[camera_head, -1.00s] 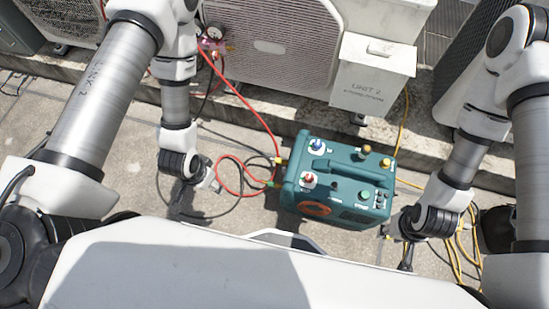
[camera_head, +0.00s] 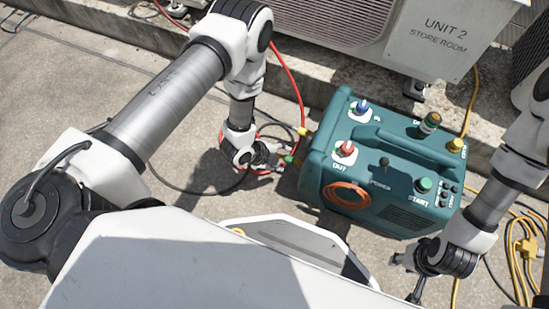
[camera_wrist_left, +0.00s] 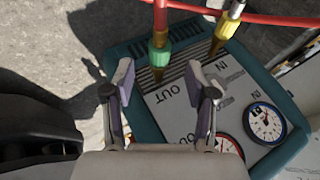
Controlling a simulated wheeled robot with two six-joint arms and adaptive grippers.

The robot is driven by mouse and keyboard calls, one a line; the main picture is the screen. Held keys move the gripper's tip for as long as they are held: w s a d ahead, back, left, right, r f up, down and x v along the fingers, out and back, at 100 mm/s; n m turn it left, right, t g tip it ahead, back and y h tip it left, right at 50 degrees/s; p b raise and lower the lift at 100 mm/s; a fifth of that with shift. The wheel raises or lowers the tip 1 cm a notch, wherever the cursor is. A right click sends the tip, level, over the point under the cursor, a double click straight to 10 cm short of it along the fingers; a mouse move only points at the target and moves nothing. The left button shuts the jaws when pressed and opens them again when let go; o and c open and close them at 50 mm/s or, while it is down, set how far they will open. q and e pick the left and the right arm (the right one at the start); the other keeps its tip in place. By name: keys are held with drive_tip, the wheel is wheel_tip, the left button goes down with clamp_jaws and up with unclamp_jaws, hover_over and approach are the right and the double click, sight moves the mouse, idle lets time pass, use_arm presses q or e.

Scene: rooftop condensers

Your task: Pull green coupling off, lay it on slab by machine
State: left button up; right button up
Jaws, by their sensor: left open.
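The green coupling (camera_head: 289,160) is on the left side of the teal machine (camera_head: 400,141), with a red hose running from it. In the left wrist view the green coupling (camera_wrist_left: 159,58) sits on a brass fitting by the word OUT, just beyond my left gripper (camera_wrist_left: 168,84). My left gripper (camera_head: 270,155) is open and empty, its fingers spread to either side of the coupling's line, not touching it. My right gripper (camera_head: 405,272) is open and empty at the machine's front right corner.
A yellow coupling (camera_wrist_left: 224,28) stands close beside the green one, at IN. Two gauges (camera_wrist_left: 265,122) lie nearby on the panel. Red and black hoses lie left of the machine. A yellow cable (camera_head: 525,250) is coiled at the right. Condenser units stand behind on a ledge.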

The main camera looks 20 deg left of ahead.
sight(287, 159)
use_arm(q)
drive_tip(key=b+x, duration=0.1)
drive_tip(key=x, duration=0.2)
drive_tip(key=shift+w+d+f, duration=0.1)
drive_tip(key=shift+w+f, duration=0.05)
drive_tip(key=shift+f, duration=0.2)
drive_tip(key=shift+c, duration=0.3)
clamp_jaws()
